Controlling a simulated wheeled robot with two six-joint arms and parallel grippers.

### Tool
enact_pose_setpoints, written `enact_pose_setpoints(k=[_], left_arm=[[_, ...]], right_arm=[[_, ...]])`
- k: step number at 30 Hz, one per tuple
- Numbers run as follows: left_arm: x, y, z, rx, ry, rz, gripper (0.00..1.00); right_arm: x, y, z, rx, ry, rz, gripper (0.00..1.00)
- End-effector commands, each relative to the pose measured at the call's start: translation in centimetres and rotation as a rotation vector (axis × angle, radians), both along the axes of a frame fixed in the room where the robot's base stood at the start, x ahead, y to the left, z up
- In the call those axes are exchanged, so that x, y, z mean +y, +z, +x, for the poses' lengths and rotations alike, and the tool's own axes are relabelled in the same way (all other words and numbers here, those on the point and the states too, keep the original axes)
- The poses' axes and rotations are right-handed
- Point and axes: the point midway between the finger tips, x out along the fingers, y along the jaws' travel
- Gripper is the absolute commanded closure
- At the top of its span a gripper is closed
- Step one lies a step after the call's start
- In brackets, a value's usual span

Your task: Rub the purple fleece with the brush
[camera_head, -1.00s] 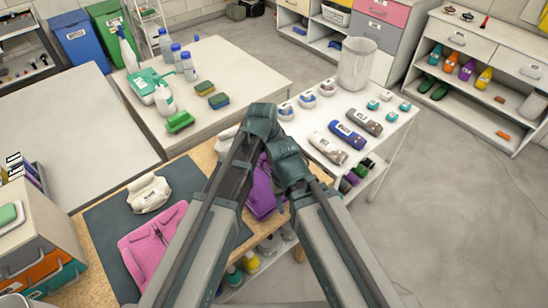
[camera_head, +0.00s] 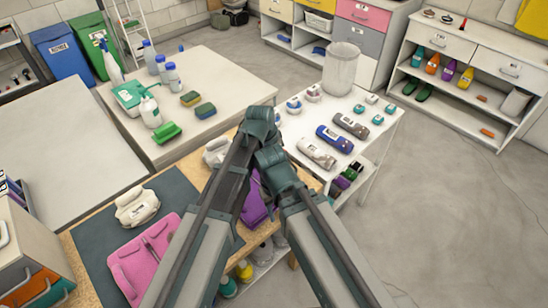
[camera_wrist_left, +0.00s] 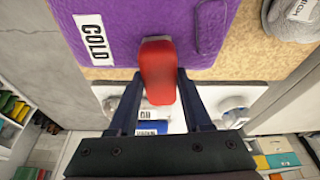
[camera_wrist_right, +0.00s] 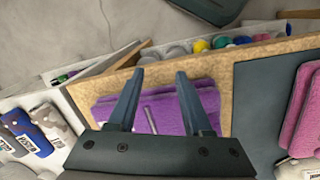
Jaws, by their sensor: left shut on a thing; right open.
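The purple fleece (camera_head: 254,208) lies on the wooden bench, partly hidden behind my arms in the head view. In the left wrist view the fleece (camera_wrist_left: 150,25) bears a white label reading COLD. My left gripper (camera_wrist_left: 157,76) is shut on the brush (camera_wrist_left: 158,70), whose red end points toward the fleece and overlaps its edge in that view.
A dark mat (camera_head: 92,212) with a pink fleece (camera_head: 136,262) and a cream bundle (camera_head: 137,206) lies left of the purple fleece. A white table (camera_head: 375,148) with rolled items and a bin (camera_head: 341,68) stands to the right. Open floor (camera_head: 450,200) lies further right.

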Motion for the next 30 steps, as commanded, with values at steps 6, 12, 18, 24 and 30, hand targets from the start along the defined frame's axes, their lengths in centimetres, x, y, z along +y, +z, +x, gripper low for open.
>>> enact_pose_setpoints(k=[6,12,18,24,30], left_arm=[[0.5,-0.1,-0.4,0.000,0.001,0.000,0.95],[1.8,-0.2,-1.6,0.001,0.000,0.001,0.95],[2.8,-0.4,-2.3,0.002,0.001,0.002,0.95],[3.0,-0.4,-2.3,0.002,0.001,0.003,0.95],[3.9,-0.3,-3.2,0.003,0.000,0.004,0.95]], right_arm=[[0.0,-0.1,0.0,0.000,0.000,0.000,0.50],[0.0,-0.2,0.0,0.000,0.000,0.000,0.50],[0.0,-0.3,0.0,0.000,0.000,0.000,0.50],[0.0,-0.3,0.0,0.000,0.000,0.000,0.50],[0.0,-0.3,0.0,0.000,0.000,0.000,0.50]])
